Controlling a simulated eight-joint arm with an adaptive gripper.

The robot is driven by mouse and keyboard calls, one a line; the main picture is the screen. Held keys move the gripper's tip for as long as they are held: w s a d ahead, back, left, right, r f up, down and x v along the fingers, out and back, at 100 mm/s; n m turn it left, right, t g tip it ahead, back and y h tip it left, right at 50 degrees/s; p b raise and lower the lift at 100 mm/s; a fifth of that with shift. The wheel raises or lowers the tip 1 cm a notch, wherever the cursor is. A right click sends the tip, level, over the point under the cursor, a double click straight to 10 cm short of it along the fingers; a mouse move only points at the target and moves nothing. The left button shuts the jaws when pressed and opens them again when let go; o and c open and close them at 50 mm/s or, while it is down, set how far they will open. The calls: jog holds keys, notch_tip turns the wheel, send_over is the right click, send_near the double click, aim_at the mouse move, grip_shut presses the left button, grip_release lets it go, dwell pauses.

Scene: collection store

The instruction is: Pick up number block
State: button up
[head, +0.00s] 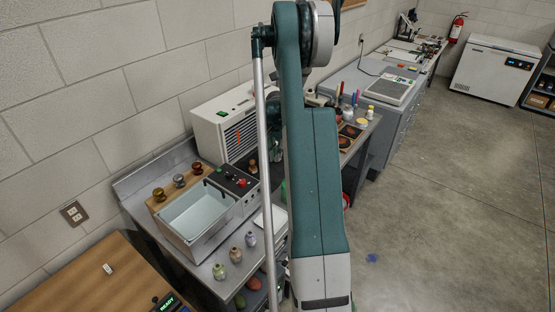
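A small white block-like thing with dark marks (108,268) lies on the brown wooden table at the lower left in the head view. It may be the number block, but the marks are too small to read. My arm rises through the middle of the picture, well to the right of it. My gripper does not show, so its state and any contact are hidden.
The wooden table (85,292) has a dark device with a green READY display (168,304) at its edge. Beside it, a metal bench holds a basin (197,212), knobs and several small vases (235,255). Open floor (440,200) lies right.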

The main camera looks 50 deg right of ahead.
jog(key=shift+r, duration=0.1)
dwell(0.3)
notch_tip(320, 180, up, 10)
dwell(0.6)
dwell(1.0)
